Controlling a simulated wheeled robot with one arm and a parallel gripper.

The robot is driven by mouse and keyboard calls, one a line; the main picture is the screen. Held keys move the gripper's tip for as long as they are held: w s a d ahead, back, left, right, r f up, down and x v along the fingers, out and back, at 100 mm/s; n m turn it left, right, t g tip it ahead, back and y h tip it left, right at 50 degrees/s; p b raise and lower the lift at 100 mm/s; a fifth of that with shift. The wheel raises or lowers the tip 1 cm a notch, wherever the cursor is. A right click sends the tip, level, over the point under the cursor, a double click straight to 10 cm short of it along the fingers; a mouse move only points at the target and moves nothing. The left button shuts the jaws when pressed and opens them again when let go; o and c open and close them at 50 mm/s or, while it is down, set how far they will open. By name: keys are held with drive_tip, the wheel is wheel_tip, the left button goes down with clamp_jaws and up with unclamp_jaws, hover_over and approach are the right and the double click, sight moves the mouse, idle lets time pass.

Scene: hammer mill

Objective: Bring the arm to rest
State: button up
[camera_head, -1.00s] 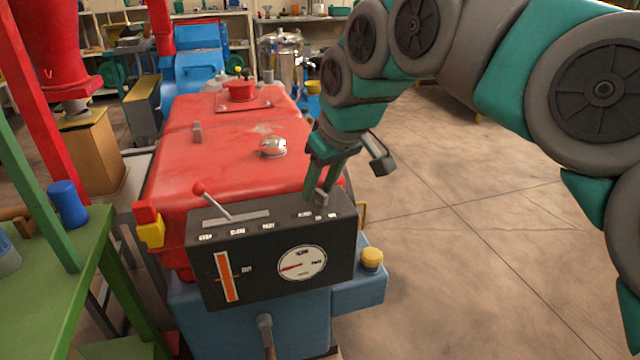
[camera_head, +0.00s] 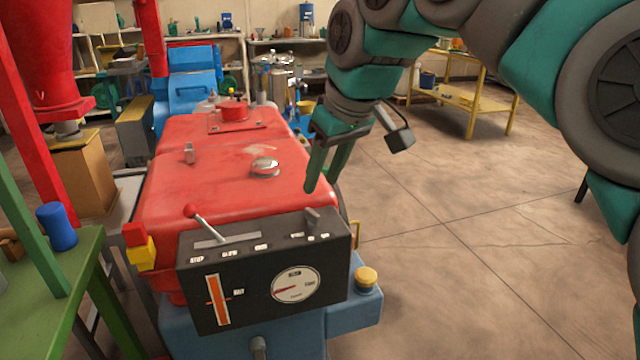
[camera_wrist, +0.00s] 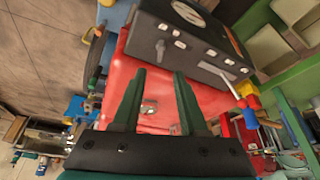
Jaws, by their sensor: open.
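My gripper (camera_head: 322,168) hangs from the green and grey arm at the upper right, above the right edge of the red machine cover. Its two green fingers point down, just behind the black control panel (camera_head: 255,262), and do not touch the panel's switch. In the wrist view my gripper (camera_wrist: 160,82) shows two fingers apart with nothing held between them. The red cover (camera_wrist: 122,75) lies beyond the fingers there, and the black panel (camera_wrist: 190,40) is at the top.
The panel carries a red-knobbed lever (camera_head: 205,222), a small dark switch (camera_head: 313,217) and a round gauge (camera_head: 296,284). A green table (camera_head: 75,262) stands at left. A yellow table (camera_head: 470,98) stands at back right. The floor to the right is open.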

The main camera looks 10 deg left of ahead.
drive_tip(key=s+d+f+m+g+h, duration=0.3)
drive_tip(key=s+d+f+m, duration=0.7)
drive_tip(key=s+d+f, duration=1.5)
drive_tip(key=shift+s+d+f+g, duration=0.15)
drive_tip(key=shift+d+f+g, duration=0.3)
drive_tip(key=shift+d+g, duration=0.3)
